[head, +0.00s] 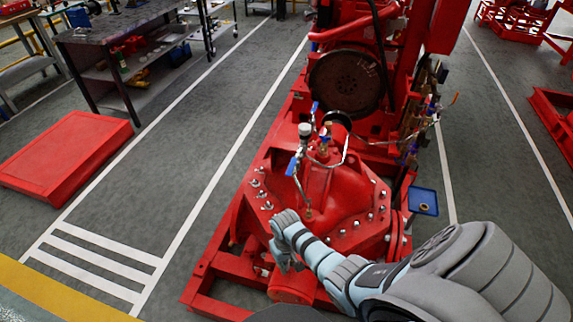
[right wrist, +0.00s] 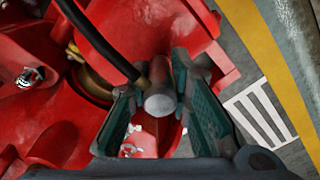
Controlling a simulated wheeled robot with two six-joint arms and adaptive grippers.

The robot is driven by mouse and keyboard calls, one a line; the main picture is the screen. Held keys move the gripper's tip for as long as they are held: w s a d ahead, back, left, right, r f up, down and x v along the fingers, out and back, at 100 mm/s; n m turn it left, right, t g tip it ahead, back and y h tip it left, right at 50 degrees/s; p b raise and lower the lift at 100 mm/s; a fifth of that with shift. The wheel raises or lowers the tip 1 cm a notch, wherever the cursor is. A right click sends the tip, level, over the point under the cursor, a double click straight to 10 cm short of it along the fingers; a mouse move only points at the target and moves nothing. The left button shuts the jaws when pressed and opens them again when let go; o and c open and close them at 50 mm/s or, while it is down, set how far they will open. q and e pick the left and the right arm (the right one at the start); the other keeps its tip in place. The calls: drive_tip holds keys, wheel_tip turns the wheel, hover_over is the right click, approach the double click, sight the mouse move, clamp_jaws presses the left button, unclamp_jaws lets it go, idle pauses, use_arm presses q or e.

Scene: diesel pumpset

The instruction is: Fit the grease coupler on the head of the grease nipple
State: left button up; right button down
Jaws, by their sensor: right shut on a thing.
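My right gripper (head: 284,258) reaches down at the near end of the red pump (head: 325,195). In the right wrist view its teal fingers (right wrist: 160,115) are shut on the grease coupler (right wrist: 159,103), a short grey cylinder with its round end towards the camera. A black hose (right wrist: 105,50) runs from the coupler to the upper left. The coupler cannot be made out in the head view. I cannot make out the grease nipple in either view, nor whether the coupler touches it. My left gripper is not in view.
A brass-coloured ring (right wrist: 92,82) sits in the red casting left of the fingers. Valves and gauges (head: 305,132) stand on the pump. A blue tray (head: 423,201) is at its right side. A red platform (head: 65,155) lies at left; the striped floor between is clear.

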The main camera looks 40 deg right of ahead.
drive_tip(key=c, duration=1.4)
unclamp_jaws()
wheel_tip(320, 180, up, 12)
